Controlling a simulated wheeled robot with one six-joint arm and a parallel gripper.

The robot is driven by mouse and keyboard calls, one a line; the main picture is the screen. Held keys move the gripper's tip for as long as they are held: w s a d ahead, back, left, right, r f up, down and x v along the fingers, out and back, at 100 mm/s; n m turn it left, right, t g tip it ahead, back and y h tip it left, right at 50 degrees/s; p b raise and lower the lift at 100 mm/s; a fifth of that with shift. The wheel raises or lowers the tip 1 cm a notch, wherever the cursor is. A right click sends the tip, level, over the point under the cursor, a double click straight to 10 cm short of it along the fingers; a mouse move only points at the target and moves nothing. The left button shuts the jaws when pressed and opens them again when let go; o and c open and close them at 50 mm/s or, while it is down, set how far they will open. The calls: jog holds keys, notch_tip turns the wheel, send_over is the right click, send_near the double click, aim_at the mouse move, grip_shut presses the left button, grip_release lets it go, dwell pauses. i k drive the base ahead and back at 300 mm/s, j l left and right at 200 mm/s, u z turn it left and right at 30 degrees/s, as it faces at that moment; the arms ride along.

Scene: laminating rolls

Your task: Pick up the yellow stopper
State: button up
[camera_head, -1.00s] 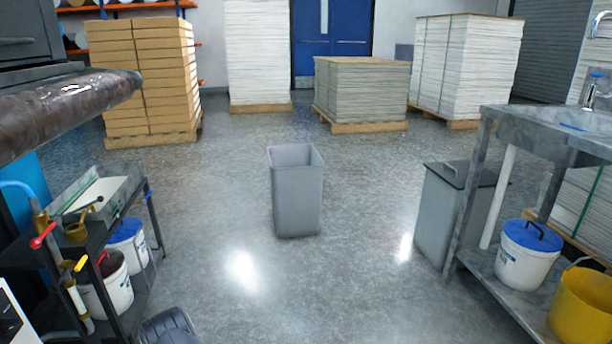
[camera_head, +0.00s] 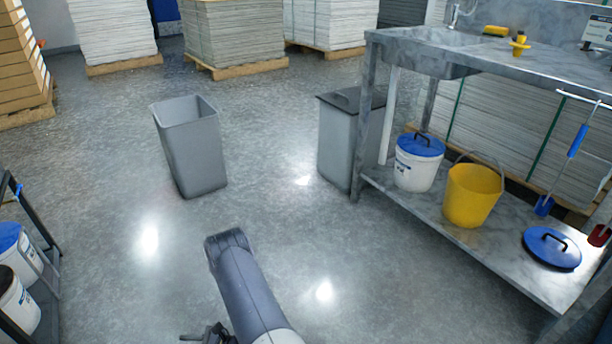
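A small yellow stopper (camera_head: 520,45) with a knob-like top and a wider flange stands on the grey counter (camera_head: 430,62) of the sink bench, at the upper right. My arm rises from the bottom edge, left of the middle. A dark part of what seems to be my gripper (camera_head: 207,334) shows at the bottom edge, mostly cut off, so its fingers cannot be made out. It is far from the stopper, with open floor and the bench's lower shelf between them.
A yellow block (camera_head: 496,30) lies behind the stopper. The lower shelf holds a white tub (camera_head: 418,163), a yellow bucket (camera_head: 472,194) and a blue lid (camera_head: 552,248). Grey bins (camera_head: 190,150) (camera_head: 345,140) stand on the floor. Floor before the bench is clear.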

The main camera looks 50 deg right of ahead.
aim_at(518, 46)
jog(key=z, duration=2.85)
jog(key=u, duration=3.6)
jog(key=z, duration=3.6)
